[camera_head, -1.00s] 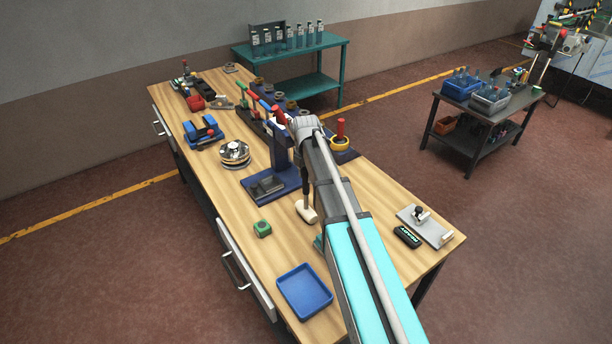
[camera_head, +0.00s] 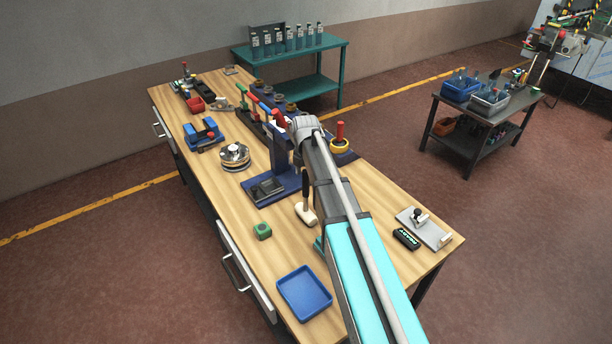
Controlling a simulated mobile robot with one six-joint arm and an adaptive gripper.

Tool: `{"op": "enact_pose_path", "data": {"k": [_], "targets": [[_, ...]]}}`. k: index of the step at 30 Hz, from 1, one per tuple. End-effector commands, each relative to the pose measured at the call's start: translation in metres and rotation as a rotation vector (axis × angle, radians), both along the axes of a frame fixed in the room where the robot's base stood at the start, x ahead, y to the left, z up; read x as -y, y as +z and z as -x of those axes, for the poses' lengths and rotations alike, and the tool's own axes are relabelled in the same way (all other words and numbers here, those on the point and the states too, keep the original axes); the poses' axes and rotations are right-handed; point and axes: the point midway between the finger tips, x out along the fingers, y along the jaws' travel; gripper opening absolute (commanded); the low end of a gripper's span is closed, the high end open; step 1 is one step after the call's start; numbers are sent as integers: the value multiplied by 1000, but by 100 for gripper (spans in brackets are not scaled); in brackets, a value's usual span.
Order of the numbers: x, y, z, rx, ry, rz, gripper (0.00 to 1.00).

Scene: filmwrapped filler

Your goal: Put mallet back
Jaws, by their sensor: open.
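The mallet has a cream head (camera_head: 307,216) and a dark handle (camera_head: 305,184). It shows just left of my arm over the middle of the wooden workbench, with the handle above the head. Whether it rests on the bench or hangs clear cannot be told. My arm runs up from the bottom of the picture and bends at a grey joint above the bench. My gripper's fingers are hidden behind the arm, so their place relative to the handle does not show.
A blue stand (camera_head: 279,152) rises close left of the mallet. Red-handled tools (camera_head: 268,116) stand in a rack farther back. A metal plate fixture (camera_head: 425,228) sits at the right edge.

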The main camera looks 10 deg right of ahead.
Motion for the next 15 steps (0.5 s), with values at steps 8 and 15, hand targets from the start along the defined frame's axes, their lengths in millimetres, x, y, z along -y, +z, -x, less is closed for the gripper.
{"op": "enact_pose_path", "data": {"k": [8, 15], "targets": [[0, 27, 0, 0, 0, 0, 78], [0, 48, 0, 0, 0, 0, 78]]}}
